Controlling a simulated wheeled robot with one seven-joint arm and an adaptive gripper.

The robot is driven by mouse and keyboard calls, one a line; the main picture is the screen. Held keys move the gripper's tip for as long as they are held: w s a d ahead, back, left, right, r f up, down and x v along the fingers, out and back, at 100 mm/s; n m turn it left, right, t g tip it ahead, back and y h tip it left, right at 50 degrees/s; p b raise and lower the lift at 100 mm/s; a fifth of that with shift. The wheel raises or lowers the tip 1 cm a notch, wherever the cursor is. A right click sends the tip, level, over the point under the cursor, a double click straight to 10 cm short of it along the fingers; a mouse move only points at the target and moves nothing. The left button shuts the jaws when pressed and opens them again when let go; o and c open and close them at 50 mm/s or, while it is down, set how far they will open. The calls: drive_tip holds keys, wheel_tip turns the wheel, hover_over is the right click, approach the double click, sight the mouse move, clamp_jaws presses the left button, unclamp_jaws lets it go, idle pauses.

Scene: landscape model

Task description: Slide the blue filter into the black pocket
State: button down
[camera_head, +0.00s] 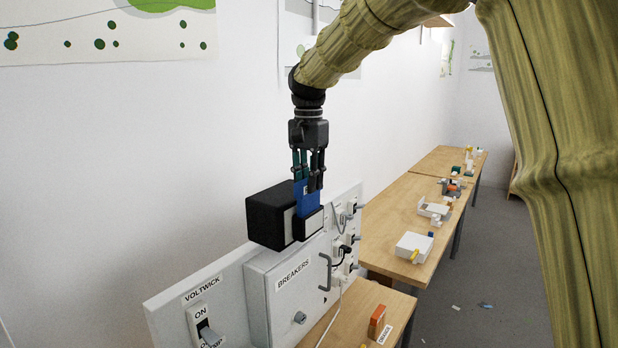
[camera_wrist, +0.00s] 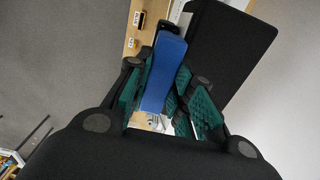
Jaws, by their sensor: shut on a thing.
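The blue filter (camera_head: 306,198) is held upright between the fingers of my gripper (camera_head: 308,170), which points straight down. The black pocket (camera_head: 268,217) is a box at the top of the panel, with a smaller black front part (camera_head: 309,224) beside it. The filter's lower end is at the top of that front part; I cannot tell whether it is inside or just above or in front. In the wrist view the filter (camera_wrist: 163,75) stands between green finger pads, and the large black box (camera_wrist: 229,55) lies close to its right.
The white panel (camera_head: 255,285) carries a breakers box with a handle (camera_head: 326,272), a VOLTWICK switch (camera_head: 205,332) and sockets with cords. An orange block (camera_head: 377,322) is on the near table. Farther tables hold a white box (camera_head: 413,247) and small parts. The wall is close at left.

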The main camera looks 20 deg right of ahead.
sight(309, 198)
drive_tip(key=shift+f+b, duration=0.3)
drive_tip(key=shift+f, duration=0.95)
drive_tip(key=shift+r, duration=0.3)
drive_tip(key=shift+r+p, duration=0.75)
drive_tip(key=shift+r, duration=1.3)
drive_tip(key=shift+f+b, duration=0.6)
drive_tip(key=shift+f, duration=1.8)
idle(1.3)
drive_tip(key=c, duration=1.2)
unclamp_jaws()
drive_tip(key=shift+d, duration=0.1)
drive_tip(key=shift+o, duration=0.2)
